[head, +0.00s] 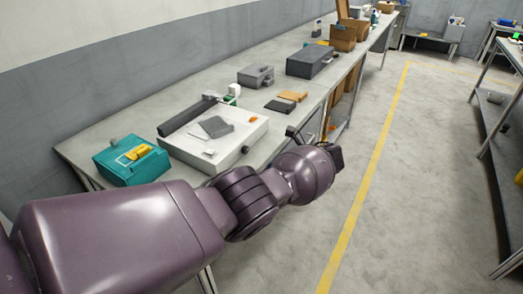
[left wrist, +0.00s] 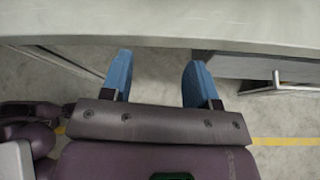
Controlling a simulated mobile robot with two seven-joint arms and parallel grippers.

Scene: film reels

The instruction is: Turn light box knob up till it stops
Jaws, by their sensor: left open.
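The light box (head: 190,151) is a wide white box near the front edge of the long bench, in the head view. A small dark spot (head: 245,149) on its front side may be the knob, but it is too small to be sure. My left gripper is open and empty in the left wrist view (left wrist: 158,76), its two blue fingers pointing at the bench's front edge and apart from it. In the head view my left arm reaches past the light box's front right corner, and the fingers are mostly hidden behind the wrist. My right gripper is not in view.
A teal box (head: 117,171) with a yellow item stands left of the light box. A dark flat piece (head: 216,127) and an orange piece lie on the light box. A grey case (head: 311,62) stands farther along the bench (head: 205,85).

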